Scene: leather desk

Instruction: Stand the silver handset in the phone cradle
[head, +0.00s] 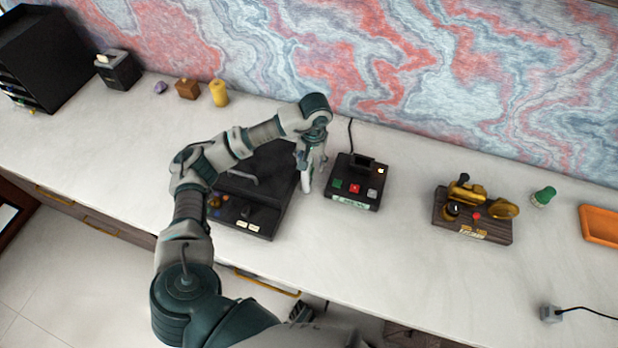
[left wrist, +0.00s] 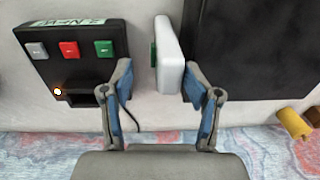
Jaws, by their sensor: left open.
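The silver handset (head: 306,181) looks pale and slim in the head view, at the right edge of a black desk unit. In the left wrist view the handset (left wrist: 170,58) has a green patch on its side and is between my left fingers. My left gripper (head: 311,157) is open around its near end; it also shows in the left wrist view (left wrist: 158,82). The right finger is close to the handset, and contact is unclear. The phone cradle (head: 342,188) is a black box with coloured buttons and a raised holder, just right of the gripper; it also shows in the left wrist view (left wrist: 70,72).
The black desk unit (head: 262,190) lies under my left forearm. A wooden block with brass parts (head: 472,228), a green bottle (head: 543,196) and an orange tray (head: 602,226) stand right. A yellow candle (head: 219,93) stands left. The worktop between cradle and wooden block is clear.

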